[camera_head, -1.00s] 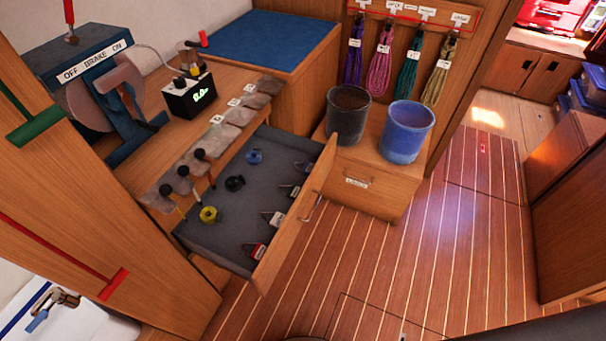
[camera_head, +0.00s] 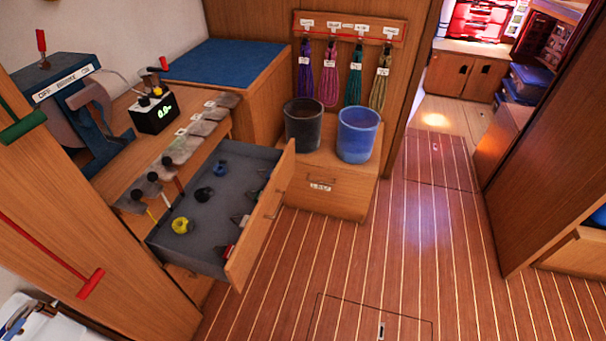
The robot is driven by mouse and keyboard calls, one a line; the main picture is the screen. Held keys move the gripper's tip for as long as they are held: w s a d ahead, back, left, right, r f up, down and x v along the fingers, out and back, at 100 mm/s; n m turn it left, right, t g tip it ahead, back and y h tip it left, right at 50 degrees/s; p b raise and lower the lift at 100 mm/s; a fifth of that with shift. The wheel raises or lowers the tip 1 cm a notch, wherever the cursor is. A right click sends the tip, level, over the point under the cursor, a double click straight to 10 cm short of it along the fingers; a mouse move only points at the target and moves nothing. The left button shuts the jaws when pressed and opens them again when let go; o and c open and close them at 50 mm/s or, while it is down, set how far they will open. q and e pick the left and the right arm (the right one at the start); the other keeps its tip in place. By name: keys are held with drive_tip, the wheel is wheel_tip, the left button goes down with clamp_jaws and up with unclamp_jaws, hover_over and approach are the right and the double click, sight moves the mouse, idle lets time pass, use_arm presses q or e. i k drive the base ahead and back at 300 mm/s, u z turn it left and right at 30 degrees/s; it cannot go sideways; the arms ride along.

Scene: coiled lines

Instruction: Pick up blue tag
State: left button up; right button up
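No thing in view can be told for certain as the blue tag. A small round blue piece (camera_head: 220,168) lies in the open grey drawer (camera_head: 202,242), near its back. A black piece (camera_head: 204,194) and a yellow piece (camera_head: 182,225) lie nearer the front of the same drawer. At the lower left corner, a small blue item (camera_head: 17,326) lies on a white surface, partly cut off by the picture edge. Neither of my grippers is in view.
A dark bucket (camera_head: 304,126) and a blue bucket (camera_head: 357,135) stand on a low wooden cabinet (camera_head: 325,195). Coiled lines (camera_head: 330,74) hang behind them. The drawer front (camera_head: 260,215) juts out over the floor. The plank floor (camera_head: 400,260) at the right is clear.

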sight(270, 172)
drive_tip(key=z, duration=1.2)
drive_tip(key=i, duration=1.8)
drive_tip(key=u, duration=2.65)
